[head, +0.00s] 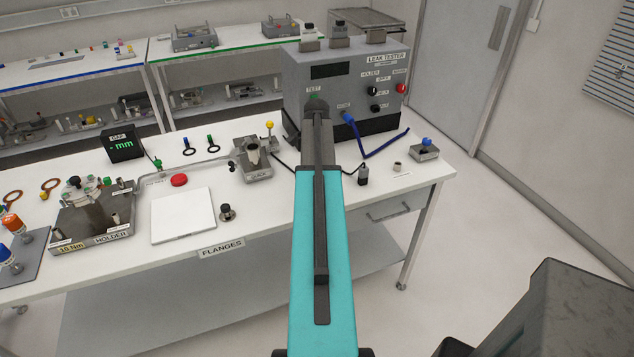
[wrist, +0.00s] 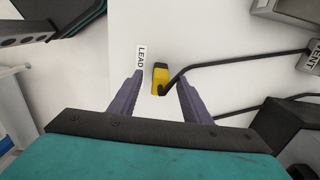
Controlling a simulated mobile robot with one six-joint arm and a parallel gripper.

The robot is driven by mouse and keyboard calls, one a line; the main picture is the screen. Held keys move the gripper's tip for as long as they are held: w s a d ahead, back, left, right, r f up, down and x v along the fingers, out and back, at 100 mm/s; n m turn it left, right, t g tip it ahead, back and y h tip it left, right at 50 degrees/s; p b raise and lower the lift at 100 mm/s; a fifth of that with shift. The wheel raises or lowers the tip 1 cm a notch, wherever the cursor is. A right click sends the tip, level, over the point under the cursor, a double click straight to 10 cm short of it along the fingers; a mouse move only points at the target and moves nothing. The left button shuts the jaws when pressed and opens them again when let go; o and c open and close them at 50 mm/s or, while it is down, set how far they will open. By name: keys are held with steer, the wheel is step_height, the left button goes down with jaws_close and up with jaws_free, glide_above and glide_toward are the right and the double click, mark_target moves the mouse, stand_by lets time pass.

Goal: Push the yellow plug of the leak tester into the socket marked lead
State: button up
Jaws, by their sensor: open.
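The yellow plug (wrist: 159,74) shows in the wrist view near the middle, with a black cable running from it to the right. It appears to lie on the white table beside a small LEAD label (wrist: 141,61). My gripper (wrist: 158,88) is open, its two purple fingers on either side of the plug with gaps between. I cannot tell its height over the plug. In the head view my arm hides the gripper and the plug. The leak tester (head: 309,58) stands at the back of the table. No socket marked lead can be made out; my arm covers part of the tester's front.
A blue hose (head: 379,145) hangs from the tester's front. A white plate (head: 183,216) and a red button (head: 179,180) are further left. The table's front right is fairly clear.

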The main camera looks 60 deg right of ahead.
stand_by(0.3)
jaws_close()
steer(key=shift+r+p, duration=0.35)
steer(key=shift+r, duration=0.05)
steer(key=shift+r, duration=0.35)
steer(key=shift+r+p, duration=1.6)
steer(key=shift+r, duration=0.7)
steer(key=shift+d+f+b, duration=0.15)
steer(key=shift+d+b, duration=0.05)
steer(key=shift+b, duration=0.25)
